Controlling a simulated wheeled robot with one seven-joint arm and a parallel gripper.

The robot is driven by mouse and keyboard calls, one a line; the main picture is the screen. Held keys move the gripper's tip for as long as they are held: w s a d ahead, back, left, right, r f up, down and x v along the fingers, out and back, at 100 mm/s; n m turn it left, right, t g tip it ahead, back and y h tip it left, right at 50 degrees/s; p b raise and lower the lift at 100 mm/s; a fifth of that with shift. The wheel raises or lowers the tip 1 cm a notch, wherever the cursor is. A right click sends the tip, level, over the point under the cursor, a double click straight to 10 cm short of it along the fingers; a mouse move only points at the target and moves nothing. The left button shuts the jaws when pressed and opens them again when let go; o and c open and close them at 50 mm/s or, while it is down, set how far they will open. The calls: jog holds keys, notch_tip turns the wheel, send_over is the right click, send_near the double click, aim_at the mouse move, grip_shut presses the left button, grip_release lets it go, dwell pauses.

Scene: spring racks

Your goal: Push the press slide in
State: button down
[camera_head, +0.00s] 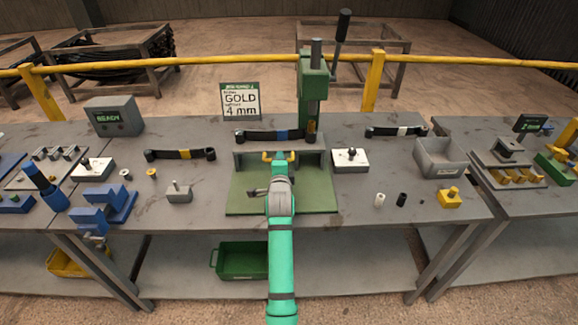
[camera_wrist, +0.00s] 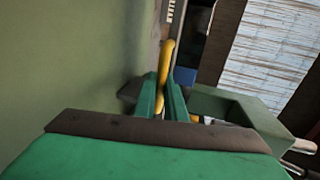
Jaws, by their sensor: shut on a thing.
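The green press (camera_head: 313,88) stands at the back of the middle table, with a dark lever at its top. Its slide has a yellow handle (camera_head: 268,156) at the front, above a green base plate (camera_head: 240,196). My gripper (camera_head: 279,163) is at this handle, over the plate. In the wrist view, the green fingers (camera_wrist: 163,98) are shut on the yellow handle (camera_wrist: 167,62), which stands up between them. My wrist hides part of the slide and plate in the head view. How far in the slide sits is not clear.
A blue-banded spring (camera_head: 268,136) lies behind the handle. Springs with gold (camera_head: 180,154) and white (camera_head: 397,131) bands lie either side. A sign (camera_head: 240,101) reads GOLD, 4 mm.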

jog(key=shift+w+a+y, duration=0.1)
jog(key=shift+a+y, duration=0.2)
jog(key=shift+a, duration=0.6)
jog(key=shift+d, duration=0.25)
jog(key=c, duration=1.8)
grip_release()
jog(key=shift+w+r, duration=0.1)
jog(key=shift+r, duration=0.05)
jog(key=shift+d+r, duration=0.1)
jog(key=shift+d, duration=0.1)
jog(key=shift+r, duration=0.1)
jog(key=v, duration=0.7)
jog(key=f+v, duration=0.1)
jog(key=v, duration=0.2)
jog(key=shift+s+r, duration=0.1)
jog(key=shift+s, duration=0.35)
jog(key=shift+a, duration=0.1)
